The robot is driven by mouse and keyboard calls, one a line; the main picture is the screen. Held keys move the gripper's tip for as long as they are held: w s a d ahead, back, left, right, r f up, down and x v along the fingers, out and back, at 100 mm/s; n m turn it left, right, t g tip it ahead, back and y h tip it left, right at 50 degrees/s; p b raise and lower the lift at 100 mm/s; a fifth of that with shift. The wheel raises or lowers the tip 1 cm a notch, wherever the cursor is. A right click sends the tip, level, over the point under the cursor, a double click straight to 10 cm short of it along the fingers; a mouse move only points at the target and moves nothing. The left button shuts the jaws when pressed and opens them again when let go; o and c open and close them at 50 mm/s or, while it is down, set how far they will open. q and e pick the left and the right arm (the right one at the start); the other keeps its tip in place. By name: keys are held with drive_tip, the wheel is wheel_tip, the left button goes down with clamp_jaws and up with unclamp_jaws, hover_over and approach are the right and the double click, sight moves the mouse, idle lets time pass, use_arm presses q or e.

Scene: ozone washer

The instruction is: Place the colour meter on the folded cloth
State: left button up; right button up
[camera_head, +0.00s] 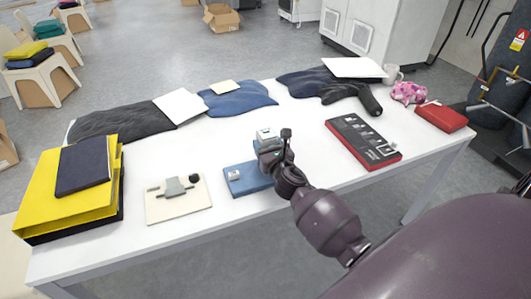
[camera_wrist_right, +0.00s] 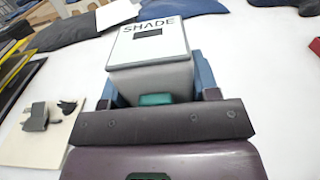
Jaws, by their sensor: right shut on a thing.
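The colour meter (camera_wrist_right: 150,65), a pale box marked "SHADE" with a small dark window, is between the fingers of my right gripper (camera_head: 268,143). In the head view its white top (camera_head: 266,133) shows above the gripper, over the front middle of the white table. The right gripper is shut on it. Several cloths lie along the back: black (camera_head: 125,120), blue (camera_head: 237,98) and dark navy (camera_head: 315,83). A dark navy folded piece (camera_head: 82,165) lies on a yellow box at the left. I cannot tell which one is meant. My left gripper is not in view.
A blue board (camera_head: 240,184) lies by the right gripper, partly hidden. A cream board (camera_head: 178,208) with a grey fitting lies left of it. The yellow box (camera_head: 40,205) stands at the left; a black-and-red case (camera_head: 375,152) and a red box (camera_head: 440,116) are right. The table's middle is mostly clear.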

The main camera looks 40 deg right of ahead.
drive_tip(key=shift+f+b, duration=0.65)
drive_tip(key=shift+f, duration=0.9)
drive_tip(key=o, duration=1.1)
drive_tip(key=shift+r, duration=0.1)
